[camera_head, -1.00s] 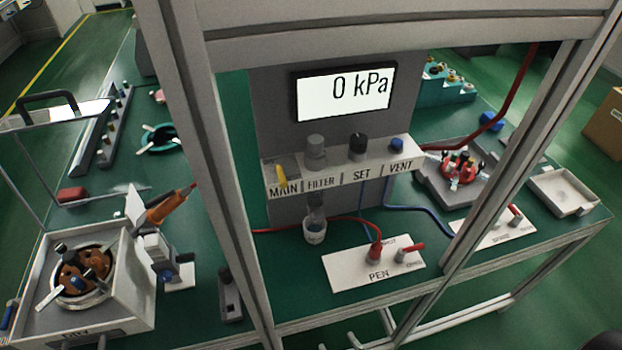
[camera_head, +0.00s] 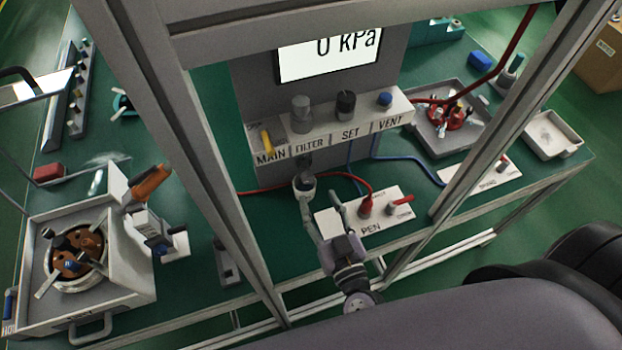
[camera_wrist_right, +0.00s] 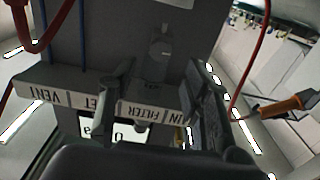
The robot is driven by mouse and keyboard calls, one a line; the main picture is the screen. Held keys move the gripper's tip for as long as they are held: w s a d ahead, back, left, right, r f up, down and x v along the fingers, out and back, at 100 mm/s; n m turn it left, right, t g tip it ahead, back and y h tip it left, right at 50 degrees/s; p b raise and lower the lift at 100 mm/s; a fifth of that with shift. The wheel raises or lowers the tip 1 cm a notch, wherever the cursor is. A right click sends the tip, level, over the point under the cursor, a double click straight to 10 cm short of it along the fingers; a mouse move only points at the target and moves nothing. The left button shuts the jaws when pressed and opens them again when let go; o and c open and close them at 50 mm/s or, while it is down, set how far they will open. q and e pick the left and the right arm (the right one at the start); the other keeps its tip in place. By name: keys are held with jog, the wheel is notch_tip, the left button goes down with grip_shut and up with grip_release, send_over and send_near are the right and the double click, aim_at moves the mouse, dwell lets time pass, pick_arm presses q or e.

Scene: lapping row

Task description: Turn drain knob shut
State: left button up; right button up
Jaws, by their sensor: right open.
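The FILTER unit has a grey top (camera_head: 302,108) on the white panel, and its bowl (camera_wrist_right: 157,65) hangs below, seen upside down in the right wrist view. A small drain knob (camera_wrist_right: 165,32) seems to sit at the bowl's lower end; its setting is too small to tell. In the wrist view the bowl lies between the two spread fingers (camera_wrist_right: 162,78), apart from both. My left gripper is not in view.
The panel also carries the yellow MAIN handle (camera_head: 266,141), SET knob (camera_head: 346,104) and blue VENT button (camera_head: 384,99). A PEN plate (camera_head: 335,228) with a red hose lies just right of my gripper. Frame posts (camera_head: 205,165) flank the opening.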

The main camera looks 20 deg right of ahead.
aim_at(309, 180)
jog(key=w, duration=0.6)
jog(key=shift+a+p, duration=0.1)
jog(key=shift+p, duration=0.2)
jog(key=shift+c, duration=0.3)
grip_shut()
